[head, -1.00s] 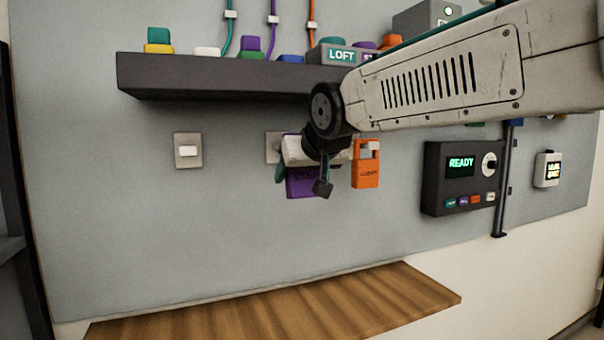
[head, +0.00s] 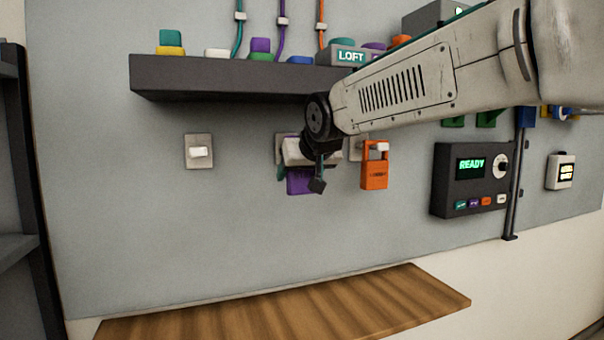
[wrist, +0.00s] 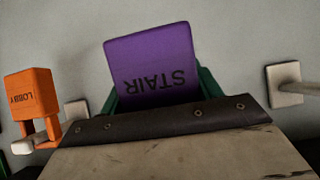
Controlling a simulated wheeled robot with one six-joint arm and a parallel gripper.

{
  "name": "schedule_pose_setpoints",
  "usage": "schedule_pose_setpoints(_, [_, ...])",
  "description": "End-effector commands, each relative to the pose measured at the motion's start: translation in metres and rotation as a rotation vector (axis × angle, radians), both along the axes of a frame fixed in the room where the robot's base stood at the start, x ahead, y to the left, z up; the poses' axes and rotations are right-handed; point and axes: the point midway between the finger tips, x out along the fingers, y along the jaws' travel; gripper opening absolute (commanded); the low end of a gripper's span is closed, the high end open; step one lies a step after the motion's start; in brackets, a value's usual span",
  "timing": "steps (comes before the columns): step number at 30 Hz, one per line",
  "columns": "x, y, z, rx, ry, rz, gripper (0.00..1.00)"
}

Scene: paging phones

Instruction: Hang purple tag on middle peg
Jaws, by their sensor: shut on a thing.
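My gripper (head: 298,172) is shut on the purple tag (head: 299,183). In the wrist view the tag (wrist: 152,65) shows "STAIR" upside down, between my green fingers (wrist: 207,90). In the head view my gripper body covers much of the tag. The middle peg's wall plate (head: 279,143) shows only at its left edge behind my gripper. The middle peg itself is hidden, so I cannot tell whether the tag is around it or in front of it.
The left peg (head: 199,151) is bare. An orange "LOBBY" tag (head: 374,172) hangs on the right peg, close to my gripper. A dark shelf (head: 220,80) is above, a wooden ledge (head: 290,305) below. A panel reading "READY" (head: 470,180) is at right.

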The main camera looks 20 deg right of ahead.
Motion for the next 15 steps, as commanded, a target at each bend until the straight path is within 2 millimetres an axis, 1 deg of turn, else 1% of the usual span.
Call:
schedule_pose_setpoints(8, [0.017, 0.000, -0.001, 0.000, -0.001, 0.000, 0.37])
schedule_pose_setpoints(15, [0.027, 0.000, -0.009, 0.000, 0.003, 0.000, 0.37])
